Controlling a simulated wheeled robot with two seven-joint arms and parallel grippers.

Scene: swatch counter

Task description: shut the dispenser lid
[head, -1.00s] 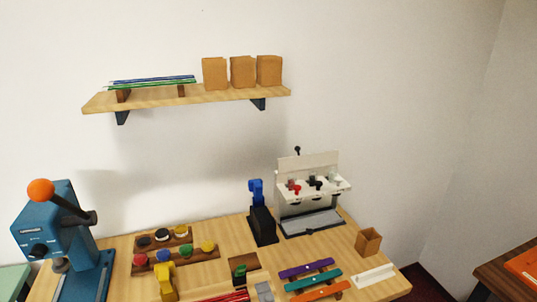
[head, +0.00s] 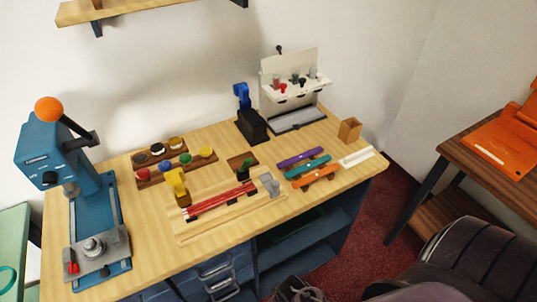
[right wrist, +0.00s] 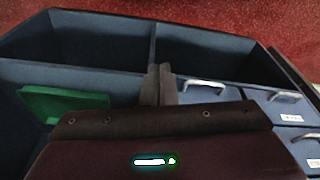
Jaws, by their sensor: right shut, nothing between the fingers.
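The white dispenser (head: 296,92) stands at the back right of the wooden counter. Its pale lid (head: 289,62) stands raised and leans back near the wall, with a dark knob on top. Several small spouts or valves, one red, show on the white body below it. My right gripper (right wrist: 157,84) shows in the right wrist view with its fingers together and empty. It is in front of the blue cabinet under the counter, well below and away from the dispenser. My left gripper is in neither view.
A dark stand with a blue top (head: 248,115) is close left of the dispenser. A small wooden box (head: 349,130) and coloured strips (head: 304,157) lie in front of it. A blue press (head: 75,190) stands at the left. Blue drawers (head: 216,275) are below.

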